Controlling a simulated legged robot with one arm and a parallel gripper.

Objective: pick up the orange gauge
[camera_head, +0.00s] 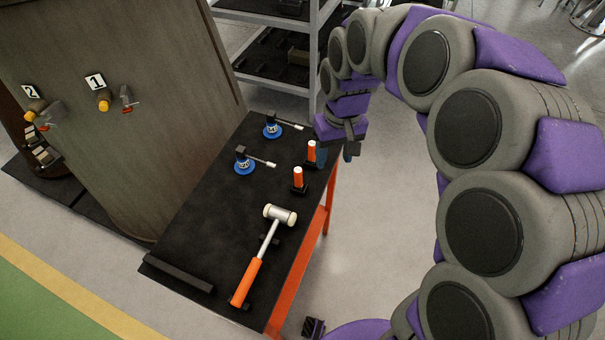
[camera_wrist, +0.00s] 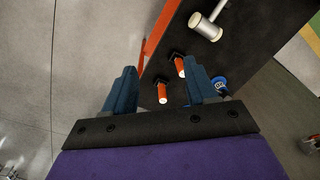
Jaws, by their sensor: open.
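Two alike orange cylinders with white tops stand upright in small black holders on the black table. I cannot tell which one is the orange gauge. One orange cylinder (camera_head: 311,151) is nearer the table's right edge; it also shows in the wrist view (camera_wrist: 162,93). The other orange cylinder (camera_head: 298,177) is closer to the hammer and also shows in the wrist view (camera_wrist: 180,67). My gripper (camera_head: 336,152) is open and empty, just right of the first cylinder.
An orange-handled hammer (camera_head: 262,255) lies on the black table (camera_head: 200,225). Floor right of the table is clear.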

